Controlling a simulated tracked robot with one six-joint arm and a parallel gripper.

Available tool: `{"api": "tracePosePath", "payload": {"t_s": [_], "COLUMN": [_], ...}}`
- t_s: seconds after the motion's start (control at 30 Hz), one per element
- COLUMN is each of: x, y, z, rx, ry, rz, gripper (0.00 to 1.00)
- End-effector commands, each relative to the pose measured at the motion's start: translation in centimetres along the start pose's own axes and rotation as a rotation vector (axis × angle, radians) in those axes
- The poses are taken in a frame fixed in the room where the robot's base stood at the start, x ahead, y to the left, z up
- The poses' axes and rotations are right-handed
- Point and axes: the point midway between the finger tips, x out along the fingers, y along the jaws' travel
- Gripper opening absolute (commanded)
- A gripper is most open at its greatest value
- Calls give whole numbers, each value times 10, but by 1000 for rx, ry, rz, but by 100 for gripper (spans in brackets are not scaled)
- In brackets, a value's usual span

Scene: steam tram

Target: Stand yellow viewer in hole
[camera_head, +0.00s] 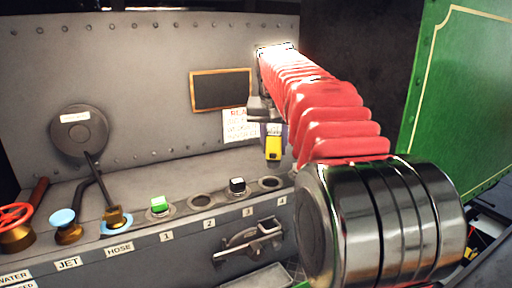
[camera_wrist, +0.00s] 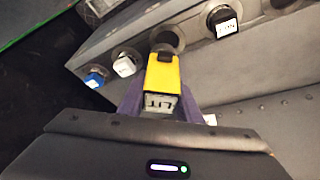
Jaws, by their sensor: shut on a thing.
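Another empty hole, 2 (camera_head: 202,201), lies further left.
A green-topped piece (camera_head: 158,204) stands in hole 1 and a black piece (camera_head: 237,186) in hole 3. In the wrist view a white piece (camera_wrist: 124,65) and a blue piece (camera_wrist: 95,79) stand left of the hole. Levers (camera_head: 115,217) stand at the left.

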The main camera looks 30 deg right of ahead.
Motion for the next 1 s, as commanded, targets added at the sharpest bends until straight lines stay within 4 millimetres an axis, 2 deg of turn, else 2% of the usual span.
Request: {"api": "tracePosePath", "payload": {"t_s": [0.13, 0.3, 0.5, 1.0], "x": [2, 0, -1, 0], "y": [3, -9, -14, -15], "z": [-7, -10, -12, -11], "rx": [-116, -273, -389, -413], "ry": [2, 2, 0, 0], "rz": [-50, -116, -162, -171], "gripper": [0, 0, 0, 0]}}
